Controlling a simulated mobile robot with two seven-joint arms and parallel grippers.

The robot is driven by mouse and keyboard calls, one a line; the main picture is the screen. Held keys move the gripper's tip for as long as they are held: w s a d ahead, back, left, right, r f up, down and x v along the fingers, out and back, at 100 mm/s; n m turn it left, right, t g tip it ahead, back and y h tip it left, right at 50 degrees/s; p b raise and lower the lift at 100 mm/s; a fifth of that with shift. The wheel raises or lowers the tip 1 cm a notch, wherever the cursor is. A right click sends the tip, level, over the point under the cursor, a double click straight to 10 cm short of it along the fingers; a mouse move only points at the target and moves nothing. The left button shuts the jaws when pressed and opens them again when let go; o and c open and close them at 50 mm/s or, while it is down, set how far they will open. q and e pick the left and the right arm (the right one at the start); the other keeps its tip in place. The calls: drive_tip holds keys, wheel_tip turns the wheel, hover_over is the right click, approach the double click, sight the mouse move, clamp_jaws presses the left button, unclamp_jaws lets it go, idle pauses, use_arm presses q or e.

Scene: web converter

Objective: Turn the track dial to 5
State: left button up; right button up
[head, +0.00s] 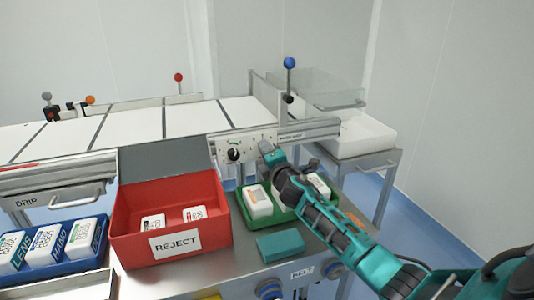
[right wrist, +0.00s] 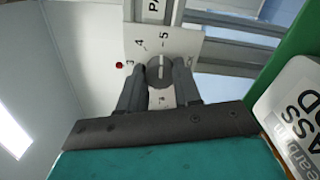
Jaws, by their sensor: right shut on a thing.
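In the right wrist view a round grey dial (right wrist: 160,74) with a pale pointer line sits on a white plate (right wrist: 190,45) marked 3, 4 and 5. The pointer line runs roughly towards the 5. My right gripper (right wrist: 160,82) is shut on the dial, one finger on each side. In the head view my right gripper (head: 270,155) is at the white control panel (head: 250,140) and hides the dial it holds. A black knob (head: 234,155) on the panel shows just left of it. My left gripper is not in view.
A red REJECT bin (head: 124,215) and a blue tray (head: 92,250) of white packs stand left. A green tray (head: 285,215) with white packs lies under my right arm. A blue-knobbed lever (head: 289,65) rises behind the panel. A teal block (head: 280,246) lies in front.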

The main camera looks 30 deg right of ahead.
drive_tip(key=shift+m, duration=0.4)
drive_tip(key=o, duration=1.1)
drive_tip(key=shift+c, duration=0.2)
drive_tip(key=p+v, duration=0.2)
drive_tip(key=v, duration=1.1)
drive_tip(key=shift+d+f, duration=0.1)
